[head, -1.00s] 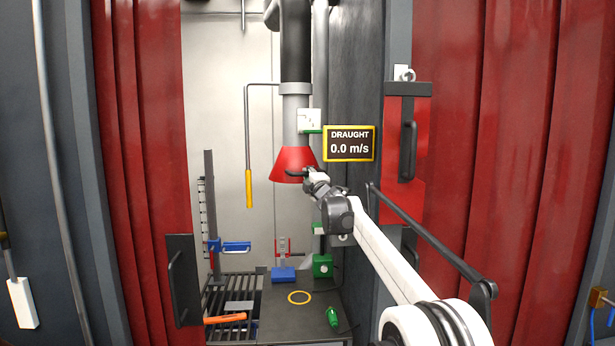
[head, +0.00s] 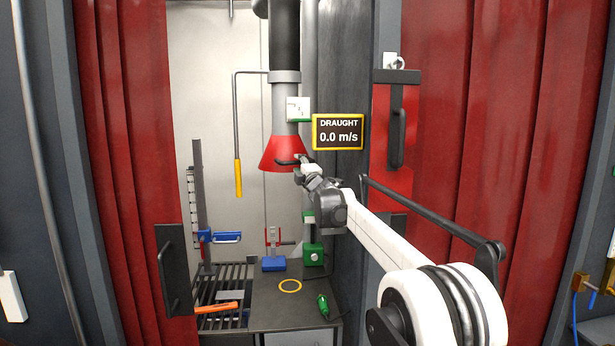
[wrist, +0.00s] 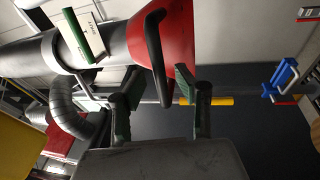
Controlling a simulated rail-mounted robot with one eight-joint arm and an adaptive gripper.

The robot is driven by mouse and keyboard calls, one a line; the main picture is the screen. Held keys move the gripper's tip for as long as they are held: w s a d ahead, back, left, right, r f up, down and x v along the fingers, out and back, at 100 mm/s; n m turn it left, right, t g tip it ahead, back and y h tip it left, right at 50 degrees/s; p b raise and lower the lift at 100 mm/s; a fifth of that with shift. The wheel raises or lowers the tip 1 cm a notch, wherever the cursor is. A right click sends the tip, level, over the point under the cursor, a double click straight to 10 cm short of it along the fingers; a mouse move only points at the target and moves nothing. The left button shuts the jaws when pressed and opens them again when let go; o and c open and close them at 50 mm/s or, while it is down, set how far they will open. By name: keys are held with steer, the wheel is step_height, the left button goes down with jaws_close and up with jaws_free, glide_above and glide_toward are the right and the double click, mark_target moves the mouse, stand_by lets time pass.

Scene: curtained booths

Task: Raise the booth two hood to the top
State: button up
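The hood is a red cone (head: 278,154) at the lower end of a grey duct in the booth, with a dark handle (head: 288,162) on its front. In the wrist view the red hood (wrist: 180,40) lies on its side and its black bar handle (wrist: 152,45) curves toward me. My gripper (head: 300,165) is at the handle. In the wrist view the two fingers of my gripper (wrist: 160,85) stand apart, with the handle's end between them. A gap shows on each side, so they look open. Whether a finger touches the handle is unclear.
A draught display (head: 339,132) reading 0.0 m/s is right of the duct. A yellow-gripped rod (head: 238,178) hangs to the left. Below are a bench with a yellow ring (head: 290,286), a green tool (head: 322,305) and blue clamps (head: 273,263). Red curtains (head: 120,170) flank the booth.

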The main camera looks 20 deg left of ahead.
steer(key=v, duration=0.9)
steer(key=shift+s+d, duration=0.25)
steer(key=shift+s, duration=0.05)
